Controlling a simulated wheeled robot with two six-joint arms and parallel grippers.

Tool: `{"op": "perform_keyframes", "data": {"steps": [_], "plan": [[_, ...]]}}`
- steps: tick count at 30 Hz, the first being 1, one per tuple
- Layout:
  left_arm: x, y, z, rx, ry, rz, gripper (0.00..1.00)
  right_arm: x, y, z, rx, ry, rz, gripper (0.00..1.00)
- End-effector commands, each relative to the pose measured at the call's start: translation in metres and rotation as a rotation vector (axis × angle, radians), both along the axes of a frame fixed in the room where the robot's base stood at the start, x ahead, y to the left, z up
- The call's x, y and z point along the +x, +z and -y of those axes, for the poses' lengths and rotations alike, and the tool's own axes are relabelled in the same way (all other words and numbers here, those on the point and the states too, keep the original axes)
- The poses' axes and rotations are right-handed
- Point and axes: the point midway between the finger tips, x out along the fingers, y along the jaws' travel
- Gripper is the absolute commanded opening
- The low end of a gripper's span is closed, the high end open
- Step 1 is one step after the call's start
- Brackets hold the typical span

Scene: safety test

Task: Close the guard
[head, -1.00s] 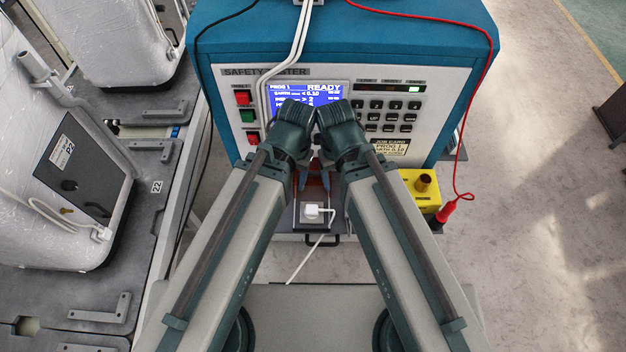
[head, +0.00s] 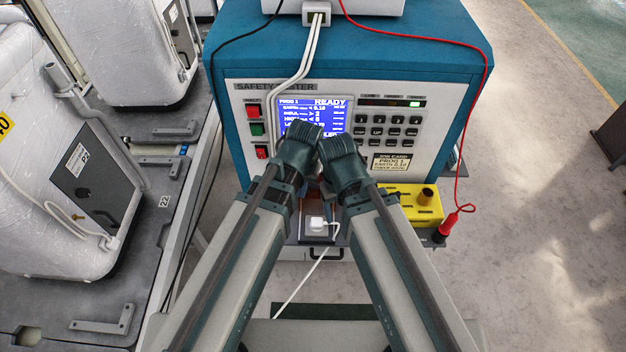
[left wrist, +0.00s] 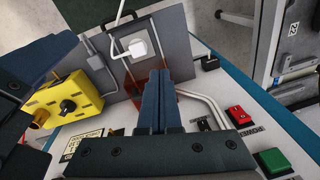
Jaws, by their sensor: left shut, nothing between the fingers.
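The guard (left wrist: 150,88) is a translucent orange-brown cover by the socket plate low on the tester's front. In the head view only a small part shows beside the white plug (head: 317,223); my wrists hide the rest. In the left wrist view my left gripper (left wrist: 163,73) is shut and empty, its fingertips in front of the guard; I cannot tell whether they touch it. In the head view my left wrist covers its fingers. My right gripper (left wrist: 45,65) shows only partly, at the left of the left wrist view; its jaws are not clear.
The blue tester (head: 235,62) has a READY screen (head: 318,115), buttons and a keypad. A yellow box (head: 412,200) with a knob and a red lead stands on its right. A white cable trails from the plug.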

Motion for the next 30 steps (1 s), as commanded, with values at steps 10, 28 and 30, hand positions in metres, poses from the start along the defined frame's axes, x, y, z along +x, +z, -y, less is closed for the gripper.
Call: {"op": "perform_keyframes", "data": {"steps": [10, 28, 30], "plan": [[0.098, -0.005, 0.025, -0.088, 0.167, 0.187, 0.00, 0.000, -0.011, 0.000, 0.000, -0.004, 0.000, 0.69], [0.122, -0.022, 0.029, -0.114, 0.208, 0.231, 0.00, 0.000, -0.031, 0.000, 0.000, -0.005, 0.001, 0.69], [0.124, -0.029, 0.029, -0.114, 0.208, 0.231, 0.00, 0.000, -0.039, 0.000, 0.000, -0.005, 0.001, 0.69]]}}
